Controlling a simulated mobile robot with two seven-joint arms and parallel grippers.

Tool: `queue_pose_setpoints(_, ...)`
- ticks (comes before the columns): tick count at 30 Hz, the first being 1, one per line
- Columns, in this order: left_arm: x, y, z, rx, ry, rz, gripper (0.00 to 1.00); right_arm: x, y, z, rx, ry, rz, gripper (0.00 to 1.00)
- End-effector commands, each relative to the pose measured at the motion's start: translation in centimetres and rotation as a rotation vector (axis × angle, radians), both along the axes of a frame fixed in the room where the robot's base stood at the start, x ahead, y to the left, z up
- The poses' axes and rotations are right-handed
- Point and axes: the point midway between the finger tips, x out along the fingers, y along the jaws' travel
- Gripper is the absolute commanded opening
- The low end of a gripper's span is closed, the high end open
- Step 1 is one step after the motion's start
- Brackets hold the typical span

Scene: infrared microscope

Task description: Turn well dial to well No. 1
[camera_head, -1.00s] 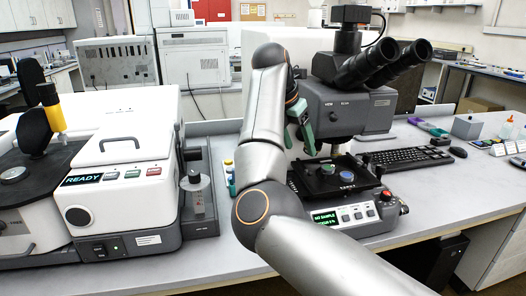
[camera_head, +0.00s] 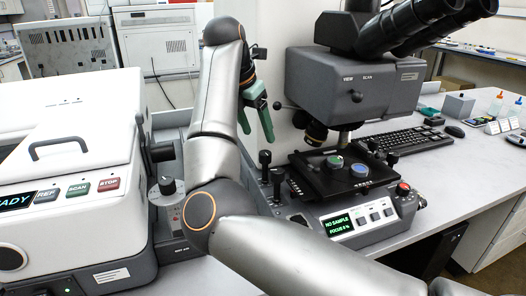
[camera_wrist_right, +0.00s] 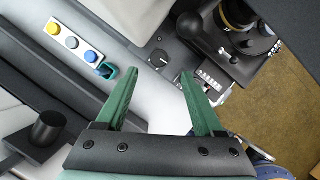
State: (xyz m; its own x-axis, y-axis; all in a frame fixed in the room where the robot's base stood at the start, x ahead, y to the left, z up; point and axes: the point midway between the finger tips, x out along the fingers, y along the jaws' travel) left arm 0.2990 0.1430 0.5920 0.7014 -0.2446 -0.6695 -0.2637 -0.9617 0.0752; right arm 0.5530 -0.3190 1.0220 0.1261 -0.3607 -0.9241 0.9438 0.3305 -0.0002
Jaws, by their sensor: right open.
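My right gripper (camera_head: 258,108) is open and empty, left of the microscope in the head view, with green fingers pointing down. In the right wrist view its fingers (camera_wrist_right: 160,95) are wide apart with nothing between them. A small dark dial (camera_wrist_right: 158,58) with light marks sits on a grey panel just beyond the fingers, apart from them. Its markings are too small to read, so I cannot tell its well setting. My arm hides part of the area left of the microscope in the head view. My left gripper is not in view.
The microscope (camera_head: 350,82) stands on the right, with a stage (camera_head: 318,178) and lit display (camera_head: 338,224) below. A rack with coloured caps (camera_wrist_right: 72,42) lies near the fingers.

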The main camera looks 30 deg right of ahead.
Motion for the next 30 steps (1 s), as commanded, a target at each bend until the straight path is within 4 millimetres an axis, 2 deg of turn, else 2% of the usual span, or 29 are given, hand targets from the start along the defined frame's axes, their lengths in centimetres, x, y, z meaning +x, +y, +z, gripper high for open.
queue_pose_setpoints(1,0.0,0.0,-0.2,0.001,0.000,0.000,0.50,0.1,-0.4,-1.3,0.001,0.002,-0.001,0.69)
queue_pose_setpoints(3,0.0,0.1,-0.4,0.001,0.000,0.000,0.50,0.3,-0.9,-2.6,0.000,0.002,-0.002,0.69)
queue_pose_setpoints(9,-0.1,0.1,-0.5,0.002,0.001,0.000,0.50,0.7,-2.1,-5.4,0.000,0.001,0.001,0.69)
queue_pose_setpoints(15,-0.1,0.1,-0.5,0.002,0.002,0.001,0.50,0.9,-2.6,-6.6,-0.001,0.000,0.001,0.69)
queue_pose_setpoints(23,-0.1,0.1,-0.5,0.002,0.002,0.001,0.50,0.9,-2.7,-6.7,-0.001,0.000,0.001,0.69)
queue_pose_setpoints(30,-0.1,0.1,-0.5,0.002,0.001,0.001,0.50,0.9,-2.6,-6.7,-0.001,0.000,0.001,0.45)
